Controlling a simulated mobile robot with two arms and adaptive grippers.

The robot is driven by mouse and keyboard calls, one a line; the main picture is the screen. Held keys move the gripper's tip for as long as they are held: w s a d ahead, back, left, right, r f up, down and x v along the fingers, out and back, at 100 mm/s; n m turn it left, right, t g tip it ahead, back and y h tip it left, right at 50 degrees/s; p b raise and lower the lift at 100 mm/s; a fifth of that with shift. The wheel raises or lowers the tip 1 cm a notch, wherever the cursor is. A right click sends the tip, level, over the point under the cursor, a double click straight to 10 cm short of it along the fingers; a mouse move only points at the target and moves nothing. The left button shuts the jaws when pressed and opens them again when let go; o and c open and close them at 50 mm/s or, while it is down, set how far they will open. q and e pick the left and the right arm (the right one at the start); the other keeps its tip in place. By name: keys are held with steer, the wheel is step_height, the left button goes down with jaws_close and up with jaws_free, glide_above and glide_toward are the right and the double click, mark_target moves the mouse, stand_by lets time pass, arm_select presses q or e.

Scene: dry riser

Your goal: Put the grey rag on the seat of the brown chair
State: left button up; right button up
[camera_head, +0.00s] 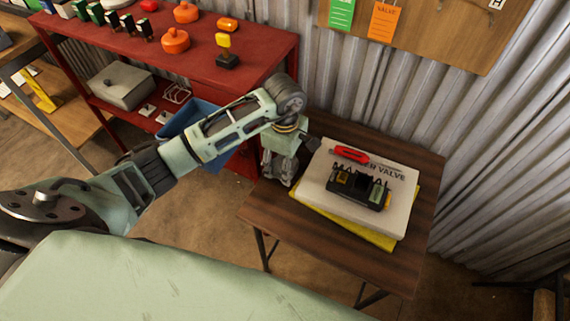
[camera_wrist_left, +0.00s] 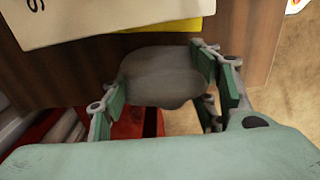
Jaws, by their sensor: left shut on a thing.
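My left gripper (camera_head: 281,164) is over the left edge of a brown wooden top (camera_head: 330,238) on thin dark legs. I see no backrest on it, so I cannot tell whether it is the brown chair or a small table. In the left wrist view, the gripper (camera_wrist_left: 165,85) is shut on a grey rounded thing, the grey rag (camera_wrist_left: 160,76), between its green-padded fingers. The wooden top (camera_wrist_left: 75,72) lies behind it. The rag is hard to make out in the head view. My right gripper is not in view.
A yellow folder (camera_head: 375,237) and a pale valve manual (camera_head: 318,180) lie on the wooden top, with a red tool (camera_head: 349,154) and a black block (camera_head: 357,187) on them. A red shelf (camera_head: 262,50) stands at left. Corrugated metal wall (camera_head: 440,130) behind. Dark legs (camera_head: 515,284) at lower right.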

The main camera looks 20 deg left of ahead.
arm_select(q)
steer(key=shift+f, duration=0.95)
steer(key=shift+f, duration=0.2)
steer(key=o, duration=1.1)
steer(key=shift+r, duration=0.1)
steer(key=shift+o, duration=0.2)
steer(key=shift+r, duration=0.1)
